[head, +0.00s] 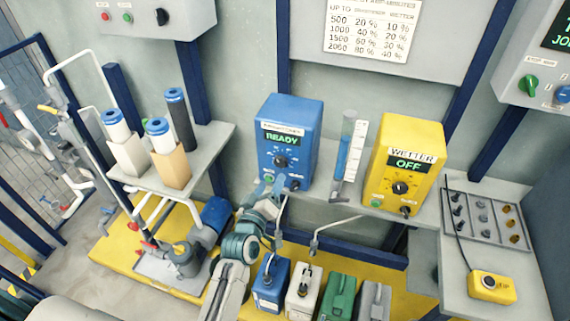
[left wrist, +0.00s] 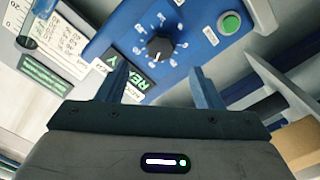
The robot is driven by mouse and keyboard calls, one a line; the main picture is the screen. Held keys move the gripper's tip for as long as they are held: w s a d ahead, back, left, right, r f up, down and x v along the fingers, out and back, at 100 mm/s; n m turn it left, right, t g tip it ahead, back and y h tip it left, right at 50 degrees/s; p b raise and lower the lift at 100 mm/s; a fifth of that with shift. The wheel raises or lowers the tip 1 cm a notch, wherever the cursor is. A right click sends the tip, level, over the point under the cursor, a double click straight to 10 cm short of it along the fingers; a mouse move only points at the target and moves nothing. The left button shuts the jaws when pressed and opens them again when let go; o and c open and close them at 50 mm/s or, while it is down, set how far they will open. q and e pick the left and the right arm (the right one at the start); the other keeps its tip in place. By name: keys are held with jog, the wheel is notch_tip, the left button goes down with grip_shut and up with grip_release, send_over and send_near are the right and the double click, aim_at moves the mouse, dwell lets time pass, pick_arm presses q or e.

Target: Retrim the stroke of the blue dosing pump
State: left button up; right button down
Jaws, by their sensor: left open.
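The blue dosing pump (head: 291,124) stands on the grey shelf, with a lit green READY display and a black stroke knob (head: 281,161) ringed by white marks. A green button (head: 269,179) sits at its lower left. My left gripper (head: 272,186) is open and empty in front of the pump's lower face, just below the knob. In the left wrist view the knob (left wrist: 160,48) lies beyond and between the two spread fingertips (left wrist: 160,76), apart from them. The knob's exact setting is too small to read. My right gripper is not in view.
A yellow pump (head: 407,160) marked WETTER shows OFF on the right. A clear measuring tube (head: 346,150) stands between the pumps. A wall chart (head: 372,28) lists amounts with percentages for two liquids. Several canisters (head: 303,290) stand below. A tool tray (head: 484,216) lies at right.

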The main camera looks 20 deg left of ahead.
aim_at(280, 164)
pick_arm(q)
jog(key=w+p, duration=0.1)
jog(key=w, duration=0.5)
jog(key=shift+w+d+p, duration=0.1)
jog(key=shift+w+p, duration=0.15)
jog(key=shift+p, duration=0.1)
jog(key=shift+w, duration=0.75)
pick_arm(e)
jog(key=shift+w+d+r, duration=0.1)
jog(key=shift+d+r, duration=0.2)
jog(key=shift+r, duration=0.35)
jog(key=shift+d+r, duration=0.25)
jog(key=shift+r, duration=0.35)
pick_arm(q)
jog(key=shift+c, duration=0.2)
jog(key=c, duration=1)
jog(key=shift+o, duration=0.4)
jog(key=shift+f, duration=0.1)
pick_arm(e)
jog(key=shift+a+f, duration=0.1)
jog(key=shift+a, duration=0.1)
